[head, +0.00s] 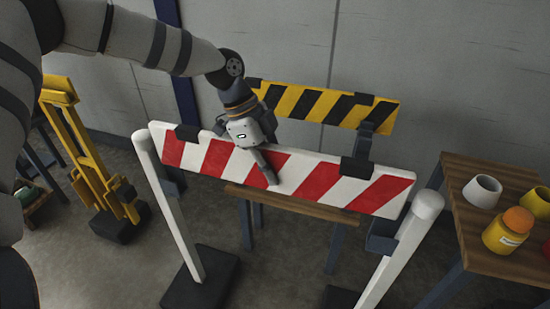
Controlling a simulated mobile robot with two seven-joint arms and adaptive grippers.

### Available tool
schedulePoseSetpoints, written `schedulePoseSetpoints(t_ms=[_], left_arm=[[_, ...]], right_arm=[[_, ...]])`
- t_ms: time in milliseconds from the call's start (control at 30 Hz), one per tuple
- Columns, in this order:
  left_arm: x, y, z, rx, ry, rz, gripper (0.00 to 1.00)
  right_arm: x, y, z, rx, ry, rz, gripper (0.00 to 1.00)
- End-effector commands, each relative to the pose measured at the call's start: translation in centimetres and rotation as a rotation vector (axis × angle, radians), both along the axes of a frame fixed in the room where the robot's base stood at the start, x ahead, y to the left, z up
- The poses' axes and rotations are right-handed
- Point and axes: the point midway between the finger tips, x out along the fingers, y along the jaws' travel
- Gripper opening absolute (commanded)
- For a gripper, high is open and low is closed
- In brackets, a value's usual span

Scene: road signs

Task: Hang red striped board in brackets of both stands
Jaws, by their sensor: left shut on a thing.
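The red and white striped board (225,160) is held up between two white stands, its left end higher in the picture. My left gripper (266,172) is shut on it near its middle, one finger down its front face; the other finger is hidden. Black clips sit on its top edge. The left stand (172,205) and right stand (402,248) are upright posts. My right gripper is not in view.
A yellow-black striped board (325,106) stands behind. A wooden bench (300,207) is under the red board. At right, a wooden table (470,225) holds a white cup (482,191), an orange-lidded yellow jar (507,231) and other containers. A yellow folded frame (90,150) stands at left.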

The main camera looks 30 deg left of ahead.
Motion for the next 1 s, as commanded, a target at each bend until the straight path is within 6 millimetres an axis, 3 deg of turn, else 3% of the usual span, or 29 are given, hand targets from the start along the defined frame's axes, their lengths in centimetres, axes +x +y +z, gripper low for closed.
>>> schedulePoseSetpoints(t_ms=[700,1000], left_arm=[[0.0,0.0,-7.7,-0.001,0.003,-0.001,0.00],[0.0,-0.1,-9.2,-0.001,0.000,0.000,0.00]], right_arm=[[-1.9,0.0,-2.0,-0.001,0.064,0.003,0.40],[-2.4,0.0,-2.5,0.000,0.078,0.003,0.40]])
